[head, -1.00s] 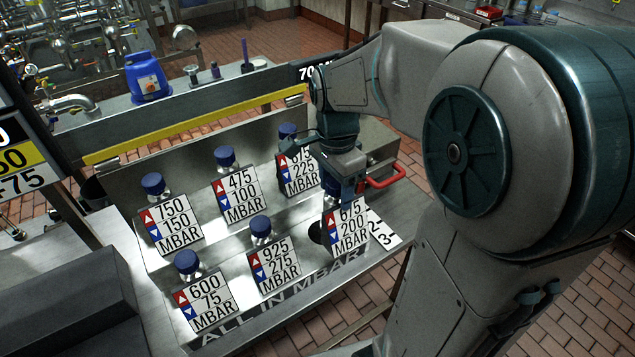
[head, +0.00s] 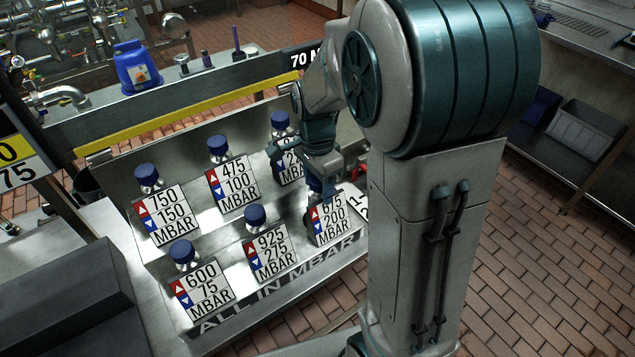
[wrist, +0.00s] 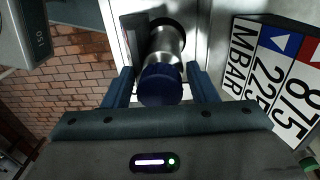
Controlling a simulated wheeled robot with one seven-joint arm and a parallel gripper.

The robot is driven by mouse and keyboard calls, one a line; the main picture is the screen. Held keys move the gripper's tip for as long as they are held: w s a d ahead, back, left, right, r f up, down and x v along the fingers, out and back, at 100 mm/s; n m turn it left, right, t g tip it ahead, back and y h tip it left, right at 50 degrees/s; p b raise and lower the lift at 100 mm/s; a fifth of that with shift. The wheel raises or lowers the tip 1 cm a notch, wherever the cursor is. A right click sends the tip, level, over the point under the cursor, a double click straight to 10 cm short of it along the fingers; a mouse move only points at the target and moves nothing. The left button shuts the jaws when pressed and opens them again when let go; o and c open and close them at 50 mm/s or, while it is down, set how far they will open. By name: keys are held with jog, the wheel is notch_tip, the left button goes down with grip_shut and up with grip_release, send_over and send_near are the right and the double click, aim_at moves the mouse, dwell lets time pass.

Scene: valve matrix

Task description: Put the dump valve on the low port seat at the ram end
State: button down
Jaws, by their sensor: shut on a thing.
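My gripper (head: 322,187) is at the right end of the front, lower row of the stepped metal bench. In the wrist view its two fingers (wrist: 162,88) are shut on a blue-capped metal valve (wrist: 163,60). The valve's lower end is at a dark round hole in the plate; I cannot tell whether it is seated or just above it. A tag reading 675/200 MBAR (head: 331,221) shows just below the gripper in the head view. No label says which valve is the dump valve or which end is the ram end.
Other blue-capped valves with tags stand close by: 925/275 (head: 270,255) to the left, 600/75 (head: 200,289) further left, 475/100 (head: 234,184) and 750/150 (head: 162,216) behind. The 875/225 tag (wrist: 280,75) is close beside my gripper. A yellow rail (head: 200,116) runs behind.

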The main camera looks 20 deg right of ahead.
jog(key=c, duration=0.6)
grip_release()
jog(key=shift+f, duration=0.1)
notch_tip(320, 180, up, 12)
jog(key=s+f+n+t, duration=0.1)
jog(key=s+n, duration=0.3)
jog(key=s+f+n+t, duration=0.1)
jog(key=s+n, duration=0.4)
jog(key=s+f+n+t, duration=0.1)
jog(key=s+n, duration=0.4)
jog(key=shift+a+f+p, duration=0.15)
jog(key=shift+f+p, duration=0.2)
